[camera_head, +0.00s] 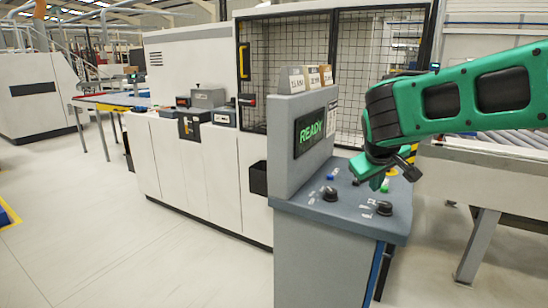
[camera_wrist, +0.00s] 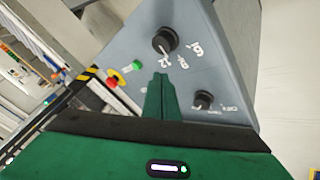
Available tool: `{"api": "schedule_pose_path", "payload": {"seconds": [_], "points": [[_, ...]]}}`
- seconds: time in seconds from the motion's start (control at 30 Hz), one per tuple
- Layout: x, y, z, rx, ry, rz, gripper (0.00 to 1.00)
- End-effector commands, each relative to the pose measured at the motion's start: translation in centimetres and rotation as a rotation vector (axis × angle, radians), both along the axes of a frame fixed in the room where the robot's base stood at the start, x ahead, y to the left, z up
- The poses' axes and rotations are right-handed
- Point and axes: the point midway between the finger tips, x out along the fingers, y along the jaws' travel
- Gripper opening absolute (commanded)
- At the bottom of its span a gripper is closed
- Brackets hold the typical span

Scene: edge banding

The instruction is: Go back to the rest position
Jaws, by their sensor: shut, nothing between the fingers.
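My gripper (camera_head: 377,181) is low over the right part of the grey control console (camera_head: 310,230), in front of its sloped button panel. In the wrist view my gripper (camera_wrist: 160,92) has its green fingers together, with nothing between them. The fingers point at the panel between a large black knob (camera_wrist: 165,40) and a smaller black knob (camera_wrist: 203,99). They look free of both knobs, but I cannot tell whether the tips touch the panel. The console's screen (camera_head: 314,131) reads READY in green.
The panel also carries a green button (camera_wrist: 138,65) and a red stop button on yellow (camera_wrist: 115,77). A white machine with a mesh guard (camera_head: 287,60) stands behind the console. A roller conveyor (camera_head: 500,150) is at right. Open floor (camera_head: 110,240) lies at left.

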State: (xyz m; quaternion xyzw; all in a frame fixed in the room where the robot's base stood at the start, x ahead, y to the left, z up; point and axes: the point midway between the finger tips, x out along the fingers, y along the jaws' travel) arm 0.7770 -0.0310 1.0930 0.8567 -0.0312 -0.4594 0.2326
Motion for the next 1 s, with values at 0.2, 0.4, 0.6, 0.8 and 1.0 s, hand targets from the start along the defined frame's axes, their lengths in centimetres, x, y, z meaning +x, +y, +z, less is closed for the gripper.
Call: {"api": "schedule_pose_path", "payload": {"seconds": [0.2, 0.4, 0.6, 0.8, 1.0], "points": [[-5.0, -5.9, -1.9, 0.069, 0.081, -0.143, 0.0], [-14.4, -12.5, -5.1, 0.2, 0.206, -0.369, 0.0], [-26.0, -15.6, -8.8, 0.372, 0.344, -0.62, 0.0], [-33.8, -14.9, -11.2, 0.506, 0.44, -0.779, 0.0], [-36.1, -14.2, -11.9, 0.549, 0.47, -0.826, 0.0]]}}
